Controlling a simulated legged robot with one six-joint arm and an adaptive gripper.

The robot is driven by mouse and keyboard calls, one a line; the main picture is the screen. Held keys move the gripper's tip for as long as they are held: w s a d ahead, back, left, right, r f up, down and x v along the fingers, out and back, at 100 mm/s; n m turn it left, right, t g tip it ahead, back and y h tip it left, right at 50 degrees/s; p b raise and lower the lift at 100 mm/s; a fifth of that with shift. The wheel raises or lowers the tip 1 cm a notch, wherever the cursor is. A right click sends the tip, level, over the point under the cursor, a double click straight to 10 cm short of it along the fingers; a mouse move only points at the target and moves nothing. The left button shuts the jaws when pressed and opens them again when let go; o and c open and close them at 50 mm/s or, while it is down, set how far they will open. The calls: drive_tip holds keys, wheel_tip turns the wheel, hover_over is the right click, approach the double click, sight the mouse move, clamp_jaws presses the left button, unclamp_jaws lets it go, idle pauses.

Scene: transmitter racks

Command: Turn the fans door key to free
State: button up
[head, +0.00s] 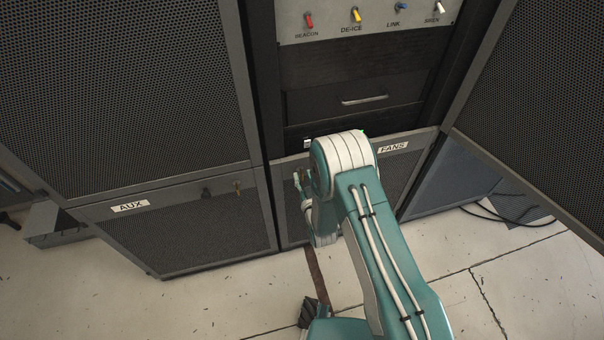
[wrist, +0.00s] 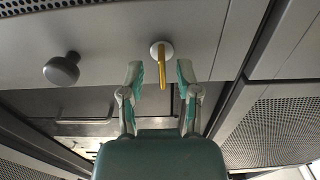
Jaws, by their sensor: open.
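The fans door (head: 400,170) is the low mesh panel with a FANS label (head: 393,147), partly hidden behind my arm in the head view. In the wrist view a yellow key (wrist: 162,75) stands in a round silver lock (wrist: 161,48) on a grey panel. The key's flat bow points down in that picture. My gripper (wrist: 159,70) is open, with one teal-padded finger on each side of the key. The right finger is nearer to it, and I cannot tell if it touches. In the head view my gripper (head: 302,187) is partly visible, and the fans key is hidden.
A dark round knob (wrist: 61,70) sticks out left of the key. The AUX door (head: 185,225) at left has its own yellow key (head: 237,187) and knob (head: 207,192). Above is a switch panel (head: 370,20) and a drawer handle (head: 364,99). An open mesh door (head: 545,100) hangs at right.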

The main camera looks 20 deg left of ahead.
drive_tip(key=shift+w+a, duration=0.5)
drive_tip(key=shift+w, duration=0.05)
clamp_jaws()
drive_tip(key=shift+d, duration=0.1)
